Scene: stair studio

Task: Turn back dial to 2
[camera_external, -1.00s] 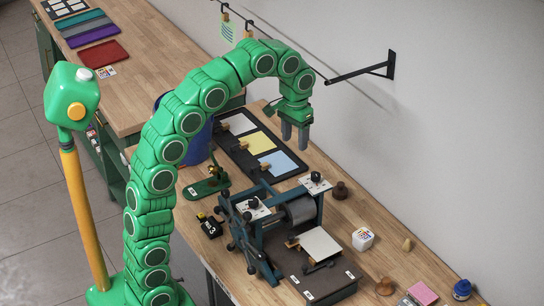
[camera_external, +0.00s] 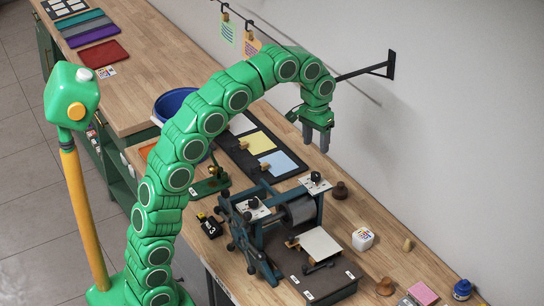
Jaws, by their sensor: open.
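The press (camera_external: 290,235) stands on the wooden bench with a grey roller (camera_external: 299,210). Two dials with black knobs sit on white plates on top of it: the back dial (camera_external: 315,180) at the far right and the front dial (camera_external: 252,205) at the near left. The numbers on their plates are too small to read. My gripper (camera_external: 317,138) is open and empty, pointing down. In the picture it is above the back dial, apart from it.
A black tray with coloured sheets (camera_external: 284,164) lies behind the press. A dark brown knob-shaped object (camera_external: 340,190) stands right of the back dial. A black wall bracket (camera_external: 370,69) juts out behind my gripper.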

